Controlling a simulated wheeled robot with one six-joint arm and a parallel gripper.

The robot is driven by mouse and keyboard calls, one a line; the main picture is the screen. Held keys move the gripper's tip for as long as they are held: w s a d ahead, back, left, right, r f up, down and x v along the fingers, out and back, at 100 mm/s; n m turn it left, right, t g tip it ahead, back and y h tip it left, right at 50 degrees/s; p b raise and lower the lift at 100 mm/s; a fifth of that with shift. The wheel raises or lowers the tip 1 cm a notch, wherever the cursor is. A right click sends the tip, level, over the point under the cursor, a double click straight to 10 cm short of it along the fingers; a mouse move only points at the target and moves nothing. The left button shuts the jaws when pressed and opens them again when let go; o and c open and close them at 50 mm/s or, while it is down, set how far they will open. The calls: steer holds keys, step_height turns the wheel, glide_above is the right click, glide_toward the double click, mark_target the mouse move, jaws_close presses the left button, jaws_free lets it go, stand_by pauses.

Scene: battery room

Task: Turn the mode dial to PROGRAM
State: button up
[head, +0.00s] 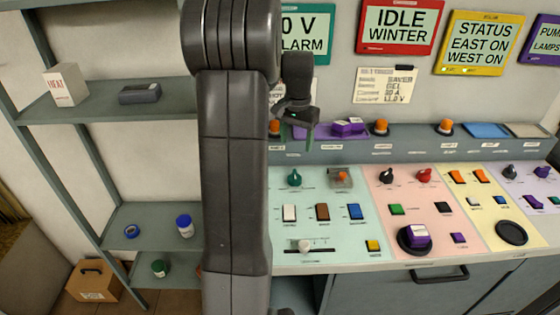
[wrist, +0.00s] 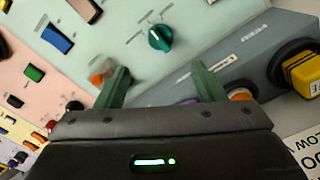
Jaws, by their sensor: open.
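Several dials stand on the sloped console, and their labels are too small to read, so I cannot tell which is the mode dial. A green dial (head: 294,178) is on the pale green panel; it also shows in the wrist view (wrist: 160,38), beyond the fingertips and between their lines. A black dial (head: 386,175) and a red dial (head: 424,175) are on the pink panel. My gripper (head: 296,132) is above the console's back ledge, its green fingers apart and empty. In the wrist view my gripper (wrist: 162,78) is open, with no dial between its fingers.
An orange switch under a clear cover (head: 341,178) is right of the green dial. Rocker buttons, including a blue one (head: 354,212), and a slider (head: 305,246) lie below. Purple items (head: 348,127) and orange knobs (head: 381,127) line the back ledge. A sign (head: 400,26) reads IDLE WINTER.

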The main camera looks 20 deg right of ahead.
mark_target(295, 174)
step_height(295, 174, down, 14)
steer(key=shift+r+p, duration=0.1)
steer(key=shift+p, duration=0.65)
steer(key=shift+c, duration=0.4)
steer(key=c, duration=0.9)
steer(key=shift+n, duration=0.3)
steer(key=n+b, duration=0.1)
steer(key=n, duration=0.2)
steer(key=shift+n+b, duration=0.3)
steer(key=shift+b, duration=0.1)
steer(key=shift+d+n+b, duration=0.1)
steer(key=shift+n+b, duration=0.4)
steer(key=shift+n, duration=1.8)
steer(key=shift+r, duration=0.1)
